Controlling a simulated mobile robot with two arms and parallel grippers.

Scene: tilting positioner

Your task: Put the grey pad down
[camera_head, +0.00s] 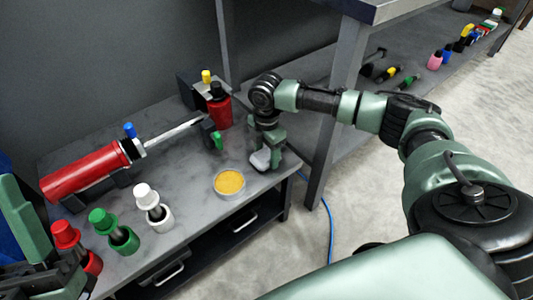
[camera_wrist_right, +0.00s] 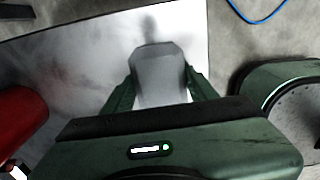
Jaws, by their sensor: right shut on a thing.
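The grey pad (camera_head: 260,160) is a small light-grey block low over the workbench (camera_head: 185,180), near its right end. My right gripper (camera_head: 270,158) is shut on it. In the right wrist view the pad (camera_wrist_right: 160,75) sits between the two green fingers of the gripper (camera_wrist_right: 160,95), its far end pointing away from the palm. A faint dark smudge shows on the bench just beyond the pad; I cannot tell whether the pad touches the surface. Green parts of my left arm show at the lower left edge; its fingertips are not clear.
A round dish of yellow stuff (camera_head: 229,183) stands just left of the pad. A red cylinder with a rod (camera_head: 85,178) lies behind. White (camera_head: 152,207), green (camera_head: 113,231) and red (camera_head: 75,246) bottles line the front edge. A red bottle (camera_head: 219,107) stands behind the gripper.

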